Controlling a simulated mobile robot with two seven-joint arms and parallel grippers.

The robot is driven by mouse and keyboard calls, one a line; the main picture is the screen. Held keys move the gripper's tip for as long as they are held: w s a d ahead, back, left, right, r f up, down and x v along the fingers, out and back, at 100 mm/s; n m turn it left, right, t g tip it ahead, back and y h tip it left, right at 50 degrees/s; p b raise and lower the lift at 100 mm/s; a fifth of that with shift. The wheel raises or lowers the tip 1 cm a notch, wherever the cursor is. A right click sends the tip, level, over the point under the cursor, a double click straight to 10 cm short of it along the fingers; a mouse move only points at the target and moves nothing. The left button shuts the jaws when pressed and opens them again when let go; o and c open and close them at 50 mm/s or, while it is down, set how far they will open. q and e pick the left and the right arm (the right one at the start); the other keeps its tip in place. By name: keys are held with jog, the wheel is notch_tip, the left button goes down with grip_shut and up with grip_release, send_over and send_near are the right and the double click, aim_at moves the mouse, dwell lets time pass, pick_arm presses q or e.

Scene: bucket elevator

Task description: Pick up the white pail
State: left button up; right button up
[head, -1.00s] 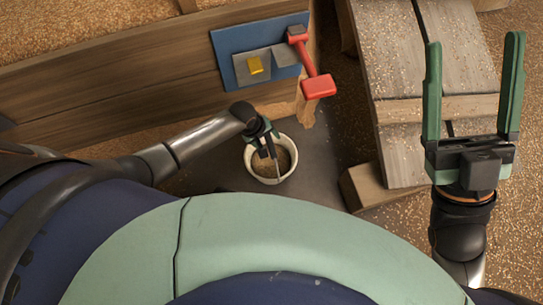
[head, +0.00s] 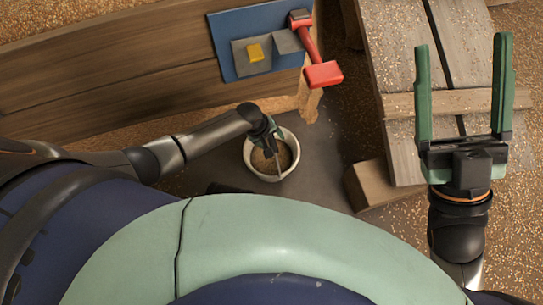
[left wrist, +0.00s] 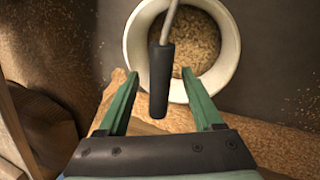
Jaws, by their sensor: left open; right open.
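The white pail (head: 288,165) stands on a dark plate, with brown grainy stuff inside. In the left wrist view the pail (left wrist: 229,50) is ahead of my fingers, and its thin handle with a dark grip (left wrist: 162,80) lies between the two green fingers. My left gripper (head: 272,147) is over the pail's upper left rim in the head view. It is open in the left wrist view (left wrist: 160,95), with no finger visibly closed on the grip. My right gripper (head: 460,50) is open and empty, over the wooden planks at the right.
A wooden block (head: 380,185) and a plank ramp (head: 395,60) stand to the right.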

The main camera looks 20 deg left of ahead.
pick_arm(q)
jog(key=shift+f, duration=0.25)
dwell(0.4)
jog(key=c, duration=1)
grip_shut()
jog(key=shift+s+f, duration=0.1)
jog(key=shift+s, duration=0.05)
dwell(0.4)
